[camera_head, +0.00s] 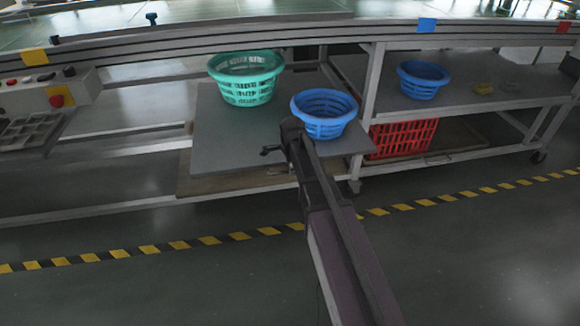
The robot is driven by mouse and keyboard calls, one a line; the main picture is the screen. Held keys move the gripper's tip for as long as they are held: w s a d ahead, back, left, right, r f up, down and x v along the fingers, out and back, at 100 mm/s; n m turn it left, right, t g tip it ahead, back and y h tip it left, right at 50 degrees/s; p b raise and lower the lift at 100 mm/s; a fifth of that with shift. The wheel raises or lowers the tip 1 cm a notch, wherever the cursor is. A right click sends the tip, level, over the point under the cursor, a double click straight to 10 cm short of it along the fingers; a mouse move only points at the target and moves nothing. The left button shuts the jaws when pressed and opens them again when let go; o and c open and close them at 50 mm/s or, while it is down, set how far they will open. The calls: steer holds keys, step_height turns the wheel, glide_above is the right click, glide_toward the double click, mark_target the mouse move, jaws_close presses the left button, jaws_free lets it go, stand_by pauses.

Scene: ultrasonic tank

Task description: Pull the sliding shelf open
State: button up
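The sliding shelf (222,137) is a flat grey board under the long worktop, left of the middle. It carries a green basket (246,80) and a blue basket (324,113). My arm comes up from the bottom right, and my gripper (281,146) overlaps the shelf's front right part in the picture, just left of the blue basket's base. A dark finger-like part points left. The fingertips are small and dark, so their opening and any contact with the shelf cannot be made out. No handle is clearly visible.
A lower board (235,181) lies beneath the shelf. To the right, a wheeled rack (455,92) holds another blue basket (422,80) and a red crate (402,139). A control box (45,91) is at left. The floor in front is clear, with a yellow-black stripe (180,245).

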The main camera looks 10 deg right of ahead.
steer(key=shift+r, duration=0.15)
steer(key=s+r+p, duration=0.3)
steer(key=r+p, duration=1.2)
steer(key=shift+r+p, duration=0.2)
steer(key=shift+p, duration=0.1)
stand_by(1.6)
